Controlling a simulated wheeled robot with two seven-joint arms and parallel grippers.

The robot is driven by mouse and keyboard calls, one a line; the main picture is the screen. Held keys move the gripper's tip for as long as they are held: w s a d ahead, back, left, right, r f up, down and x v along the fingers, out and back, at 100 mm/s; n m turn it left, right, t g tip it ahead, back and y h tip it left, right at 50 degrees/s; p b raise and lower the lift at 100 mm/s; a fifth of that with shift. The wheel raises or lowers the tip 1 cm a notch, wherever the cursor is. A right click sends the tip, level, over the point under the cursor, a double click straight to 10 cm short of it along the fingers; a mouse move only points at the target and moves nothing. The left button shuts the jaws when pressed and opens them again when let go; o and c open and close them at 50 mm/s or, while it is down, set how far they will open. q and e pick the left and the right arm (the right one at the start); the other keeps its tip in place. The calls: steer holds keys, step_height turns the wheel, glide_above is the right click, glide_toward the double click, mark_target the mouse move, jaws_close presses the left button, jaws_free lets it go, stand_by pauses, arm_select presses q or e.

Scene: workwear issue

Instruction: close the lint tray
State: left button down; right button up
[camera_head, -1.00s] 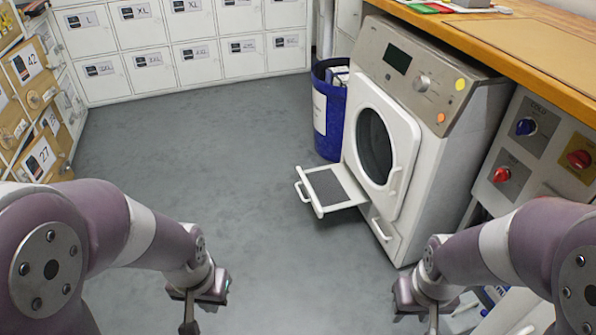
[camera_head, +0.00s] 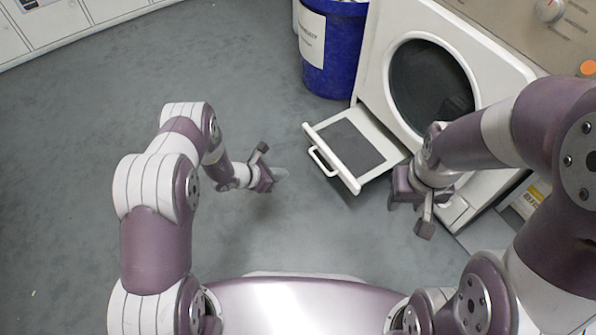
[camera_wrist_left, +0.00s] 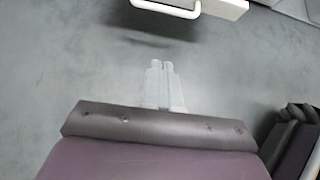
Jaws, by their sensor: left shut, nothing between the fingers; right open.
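The lint tray (camera_head: 350,148) sticks out from the lower front of the white dryer (camera_head: 462,45), pulled open, with a grey screen inside and a white bar handle (camera_head: 322,161) on its front. My left gripper (camera_head: 280,174) is shut and empty, a short way left of the handle and apart from it. In the left wrist view its closed fingers (camera_wrist_left: 162,84) point toward the tray's handle (camera_wrist_left: 165,8), which shows at the top edge. My right gripper (camera_head: 408,205) is open beside the tray's right side, in front of the dryer; its fingers are partly hidden.
A blue bin (camera_head: 331,50) stands behind the tray, left of the dryer. The dryer's round door (camera_head: 430,88) is above the tray. White lockers (camera_head: 60,25) line the far left. The grey floor (camera_head: 90,130) to the left is clear.

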arm_select(q)
steer(key=w+d+f+b, duration=0.5)
steer(key=w+d+b, duration=0.1)
steer(key=d+b, duration=0.2)
steer(key=shift+w+d, duration=0.25)
steer(key=shift+d, duration=0.2)
steer(key=shift+r, duration=0.1)
